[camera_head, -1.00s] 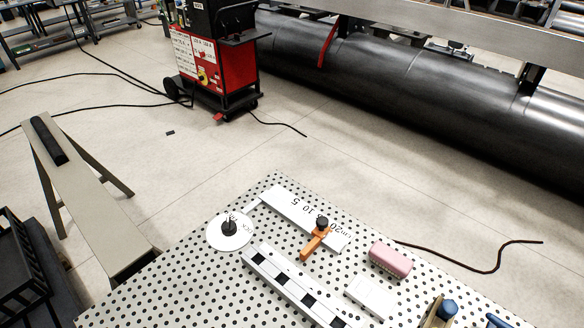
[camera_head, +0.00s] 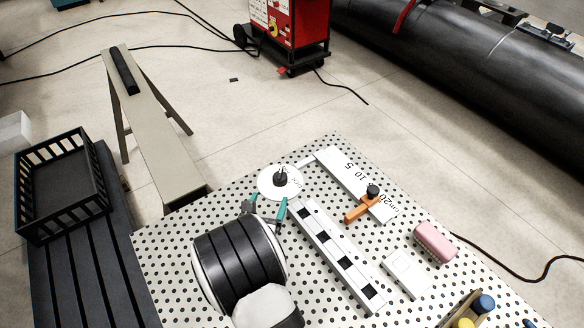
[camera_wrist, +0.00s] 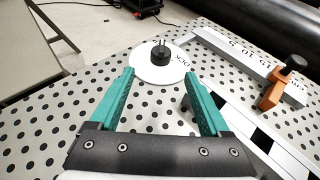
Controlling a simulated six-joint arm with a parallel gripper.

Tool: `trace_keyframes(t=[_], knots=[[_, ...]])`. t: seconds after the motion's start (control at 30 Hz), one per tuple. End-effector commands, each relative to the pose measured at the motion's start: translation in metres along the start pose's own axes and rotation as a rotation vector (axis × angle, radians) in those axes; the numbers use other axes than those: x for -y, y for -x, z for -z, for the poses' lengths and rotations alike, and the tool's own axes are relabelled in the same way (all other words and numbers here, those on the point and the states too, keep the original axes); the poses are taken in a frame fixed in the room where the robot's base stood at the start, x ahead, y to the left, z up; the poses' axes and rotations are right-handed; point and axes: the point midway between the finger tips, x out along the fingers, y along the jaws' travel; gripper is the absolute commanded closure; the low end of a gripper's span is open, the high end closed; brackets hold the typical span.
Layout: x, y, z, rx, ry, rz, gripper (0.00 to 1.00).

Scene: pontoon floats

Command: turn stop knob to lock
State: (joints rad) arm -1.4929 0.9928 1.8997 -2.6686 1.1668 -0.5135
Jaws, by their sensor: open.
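A round white disc (camera_head: 268,190) with dark lettering lies on the perforated table, with a black knob (camera_head: 280,179) at its middle. Both also show in the wrist view, the disc (camera_wrist: 146,72) and the upright knob (camera_wrist: 160,53), just beyond my fingertips. The lettering is too small to read surely. My gripper (camera_head: 265,208) has teal fingers. It is open and empty, on the near side of the disc and apart from the knob; the wrist view shows the gap between the fingers (camera_wrist: 158,76) in line with the knob.
A white ruler bar (camera_head: 345,176) carries an orange stop (camera_head: 358,209) with a black knob. A white rail (camera_head: 334,250) with dark squares, a white block (camera_head: 405,273) and a pink block (camera_head: 435,243) lie right of my gripper. A black basket (camera_head: 62,185) stands left.

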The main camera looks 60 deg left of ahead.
Motion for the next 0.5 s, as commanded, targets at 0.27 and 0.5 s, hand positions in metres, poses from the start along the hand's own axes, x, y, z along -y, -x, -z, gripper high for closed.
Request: trace_keyframes(t=[0.27, 0.5], knots=[[0.004, -0.083, 0.001, 0.000, -0.005, 0.007, 0.19], [0.003, -0.127, 0.000, 0.000, -0.005, 0.006, 0.19]])
